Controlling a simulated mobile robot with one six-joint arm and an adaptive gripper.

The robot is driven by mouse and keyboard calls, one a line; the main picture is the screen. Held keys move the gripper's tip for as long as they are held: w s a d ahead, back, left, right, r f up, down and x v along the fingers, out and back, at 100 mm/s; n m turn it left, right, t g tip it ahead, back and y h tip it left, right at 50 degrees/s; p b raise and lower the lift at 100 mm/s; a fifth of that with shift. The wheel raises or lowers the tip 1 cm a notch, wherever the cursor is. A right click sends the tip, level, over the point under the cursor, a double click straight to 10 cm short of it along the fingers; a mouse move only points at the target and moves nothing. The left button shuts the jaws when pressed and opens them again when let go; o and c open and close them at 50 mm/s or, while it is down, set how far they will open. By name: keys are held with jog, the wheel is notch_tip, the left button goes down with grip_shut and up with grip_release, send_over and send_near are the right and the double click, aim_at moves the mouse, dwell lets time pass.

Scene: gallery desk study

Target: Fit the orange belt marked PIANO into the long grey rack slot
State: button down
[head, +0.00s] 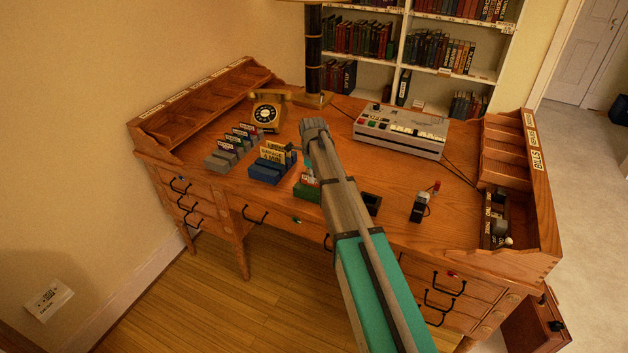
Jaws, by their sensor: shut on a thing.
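The long grey rack (217,162) stands on the left part of the desk with several upright labelled pieces in a row. A blue rack (266,176) to its right has yellow-orange labelled pieces (272,155) above it. A green rack (304,193) is partly hidden behind my arm. My gripper (295,149) is above the desk by the right end of the blue rack, mostly hidden by my wrist. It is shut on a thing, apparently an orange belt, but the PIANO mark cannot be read.
An old telephone (266,113) stands behind the racks, near a dark lamp post (314,60). A grey console (401,131) is at the back right. Wooden pigeonholes (190,100) line both desk ends. A small device (420,205) stands right of my arm.

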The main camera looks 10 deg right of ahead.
jog(key=shift+r, duration=0.1)
jog(key=shift+r+p, duration=0.9)
jog(key=shift+p, duration=0.1)
jog(key=s+a+r+p, duration=0.1)
jog(key=s+r+p, duration=1)
jog(key=s, duration=0.3)
